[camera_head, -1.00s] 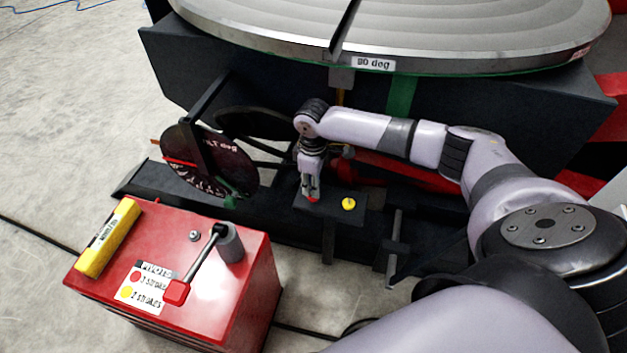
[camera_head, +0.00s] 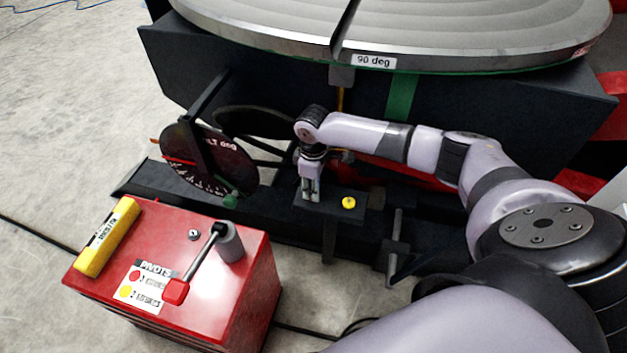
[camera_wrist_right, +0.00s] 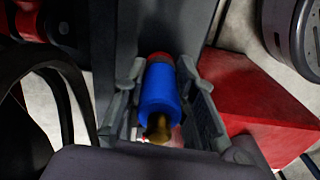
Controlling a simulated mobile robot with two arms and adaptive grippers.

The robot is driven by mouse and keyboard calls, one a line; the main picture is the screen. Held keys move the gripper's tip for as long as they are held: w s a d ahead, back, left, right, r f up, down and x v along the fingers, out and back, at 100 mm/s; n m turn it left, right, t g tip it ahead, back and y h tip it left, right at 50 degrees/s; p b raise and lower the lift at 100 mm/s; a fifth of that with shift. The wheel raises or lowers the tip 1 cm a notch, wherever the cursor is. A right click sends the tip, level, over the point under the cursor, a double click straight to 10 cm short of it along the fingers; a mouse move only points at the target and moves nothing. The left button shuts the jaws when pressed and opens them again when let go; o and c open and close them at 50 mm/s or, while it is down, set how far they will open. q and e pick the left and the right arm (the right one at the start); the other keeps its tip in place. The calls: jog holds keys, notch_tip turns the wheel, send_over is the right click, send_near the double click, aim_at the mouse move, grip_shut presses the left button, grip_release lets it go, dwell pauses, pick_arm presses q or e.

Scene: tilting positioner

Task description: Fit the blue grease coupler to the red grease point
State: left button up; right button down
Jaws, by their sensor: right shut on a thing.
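My right gripper (camera_head: 311,196) points down at the left part of the small dark block in the head view. In the right wrist view the gripper (camera_wrist_right: 160,105) is shut on the blue grease coupler (camera_wrist_right: 159,90), with a finger on each side. A brass-coloured end of the coupler faces the camera. A red piece (camera_wrist_right: 160,57), probably the red grease point, shows at the coupler's far end. I cannot tell whether they are joined. The red grease point is hidden by the gripper in the head view. My left gripper is not in view.
A yellow grease point (camera_head: 348,203) sits on the block just right of the gripper. A red pump box (camera_head: 215,290) with a lever (camera_head: 200,262) and a yellow tube (camera_head: 107,237) stands at the lower left. A round dial (camera_head: 215,165) and the large tilting table (camera_head: 440,35) are close by.

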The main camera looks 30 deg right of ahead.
jog(key=c, duration=1.2)
grip_release()
notch_tip(320, 180, up, 12)
